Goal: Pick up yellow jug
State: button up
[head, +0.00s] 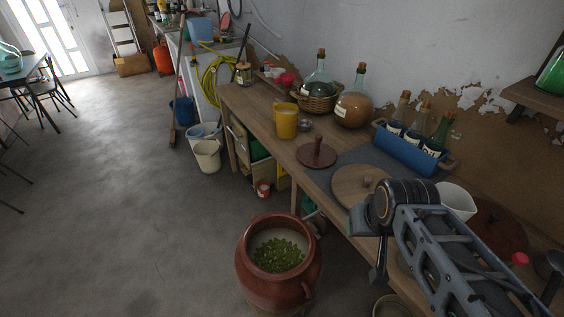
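The yellow jug (286,122) stands upright on the long wooden bench, near its front edge. My arm comes in from the lower right, and its end is over the near part of the bench. My gripper (377,262) seems to be the dark part hanging below the arm's last joint; its fingers cannot be made out clearly. It is well apart from the jug, nearer the camera and to the right. Nothing is seen held in it.
Beside the jug stand a small metal bowl (304,126), a demijohn in a basket (317,76) and a brown demijohn (354,101). Between jug and arm lie a dark red lid (316,153) and a wooden lid (352,185). A blue bottle crate (409,152) is behind. A clay pot (252,278) stands on the floor.

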aim_at(283, 119)
jog(key=k, duration=0.5)
jog(key=u, duration=2.25)
jog(key=i, duration=3.5)
jog(key=z, duration=2)
jog(key=i, duration=2.2)
